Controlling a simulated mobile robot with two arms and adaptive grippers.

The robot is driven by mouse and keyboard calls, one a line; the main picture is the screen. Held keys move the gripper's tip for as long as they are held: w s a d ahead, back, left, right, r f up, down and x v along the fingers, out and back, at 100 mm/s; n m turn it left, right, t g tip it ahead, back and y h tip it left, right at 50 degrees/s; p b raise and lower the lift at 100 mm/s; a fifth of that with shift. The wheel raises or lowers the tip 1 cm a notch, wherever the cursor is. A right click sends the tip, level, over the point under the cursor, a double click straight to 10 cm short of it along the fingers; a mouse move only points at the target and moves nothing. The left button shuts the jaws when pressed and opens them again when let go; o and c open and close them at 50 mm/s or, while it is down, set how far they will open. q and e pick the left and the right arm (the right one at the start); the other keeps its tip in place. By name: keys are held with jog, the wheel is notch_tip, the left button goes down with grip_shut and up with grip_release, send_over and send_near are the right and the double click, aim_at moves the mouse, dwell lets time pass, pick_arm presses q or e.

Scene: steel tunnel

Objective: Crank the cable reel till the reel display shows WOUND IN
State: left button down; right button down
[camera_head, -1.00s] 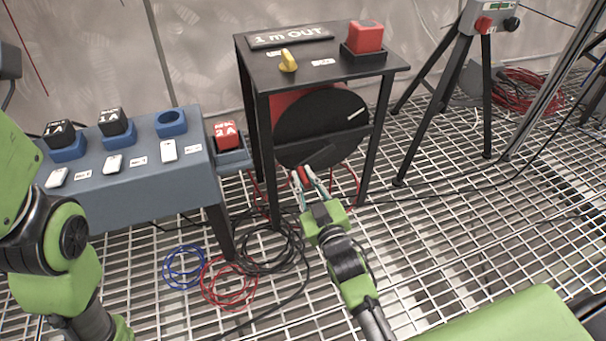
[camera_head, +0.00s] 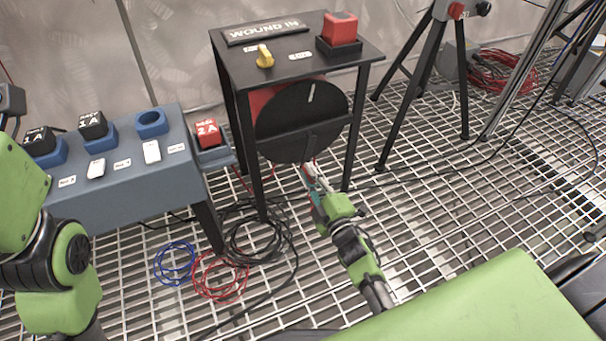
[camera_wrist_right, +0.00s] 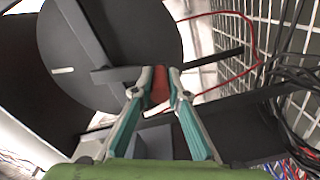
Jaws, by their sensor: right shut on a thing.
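The cable reel is a black disc (camera_head: 300,122) with a white mark, under a black stand table (camera_head: 338,72). The mark points nearly straight up in the head view. The reel display (camera_head: 264,30) on the stand top reads WOUND IN. My right gripper (camera_head: 309,172) is at the lower edge of the disc. In the right wrist view my right gripper (camera_wrist_right: 159,92) is shut on the red crank handle (camera_wrist_right: 159,85), which sits between its fingertips. My left arm shows at the left edge of the head view; its gripper is out of view.
A yellow knob (camera_head: 265,57) and a red block in a black holder (camera_head: 339,46) are on the stand top. A blue-grey bench (camera_head: 130,182) with sockets and plugs stands to the left. Blue, red and black cable coils (camera_head: 220,277) lie on the grating. A tripod stands right.

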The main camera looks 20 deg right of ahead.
jog(key=shift+d+f+n, duration=0.2)
jog(key=shift+d+n, duration=0.6)
jog(key=shift+n, duration=0.1)
jog(key=c, duration=2)
grip_release()
jog(key=shift+o, duration=0.2)
jog(key=s, duration=1.2)
jog(key=shift+d, duration=0.25)
